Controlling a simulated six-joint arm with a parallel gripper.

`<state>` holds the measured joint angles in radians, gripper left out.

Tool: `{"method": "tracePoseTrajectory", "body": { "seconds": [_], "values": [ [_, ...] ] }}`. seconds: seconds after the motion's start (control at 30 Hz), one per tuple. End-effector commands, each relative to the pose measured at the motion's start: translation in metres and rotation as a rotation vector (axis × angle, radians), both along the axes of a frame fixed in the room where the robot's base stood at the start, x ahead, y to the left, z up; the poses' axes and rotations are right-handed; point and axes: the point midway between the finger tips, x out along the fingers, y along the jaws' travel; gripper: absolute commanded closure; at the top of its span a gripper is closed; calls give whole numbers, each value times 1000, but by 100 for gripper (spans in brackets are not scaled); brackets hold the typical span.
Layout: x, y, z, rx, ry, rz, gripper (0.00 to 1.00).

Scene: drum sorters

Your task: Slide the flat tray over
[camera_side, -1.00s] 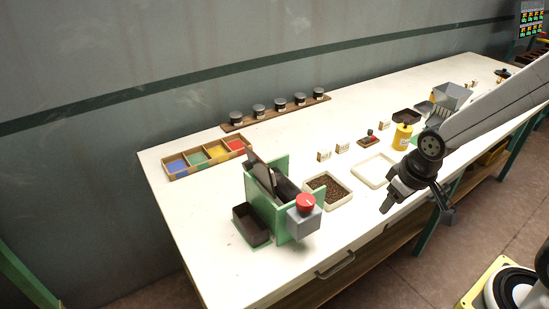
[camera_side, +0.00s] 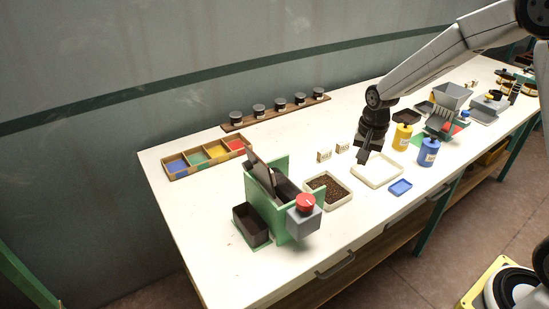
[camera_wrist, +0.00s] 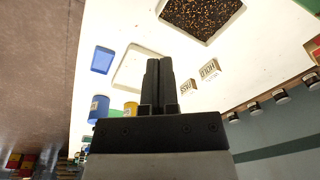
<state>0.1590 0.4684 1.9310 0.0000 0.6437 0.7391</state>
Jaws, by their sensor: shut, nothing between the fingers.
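An empty, shallow white tray (camera_side: 383,171) lies flat on the white bench; it also shows in the wrist view (camera_wrist: 130,70). A similar white tray filled with dark granules (camera_side: 328,189) lies to its left, and its granules show at the top of the wrist view (camera_wrist: 200,14). My gripper (camera_side: 363,158) points down at the back left edge of the empty tray. Its fingers (camera_wrist: 159,62) are pressed together with nothing between them. In the wrist view they overlap the tray's edge. I cannot tell whether they touch it.
A green sorter with a red knob (camera_side: 305,202) stands to the left. A blue jar (camera_side: 428,152), a yellow jar (camera_side: 402,138) and a small blue dish (camera_side: 400,187) are at the right. Small white labelled cards (camera_side: 324,156) stand behind. The bench front is mostly clear.

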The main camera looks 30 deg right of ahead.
Motion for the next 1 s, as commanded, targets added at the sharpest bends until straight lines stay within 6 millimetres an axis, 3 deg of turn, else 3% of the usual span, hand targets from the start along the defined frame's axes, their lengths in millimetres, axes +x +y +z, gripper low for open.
{"method": "tracePoseTrajectory", "body": {
  "seconds": [0.2, 0.4, 0.6, 1.0],
  "values": [
    [41, -35, -19, 28, 43, -310, 100],
    [65, -62, -35, 42, 73, -547, 100],
    [75, -74, -42, 47, 88, -660, 100],
    [76, -76, -48, 48, 90, -674, 100]
  ]
}}
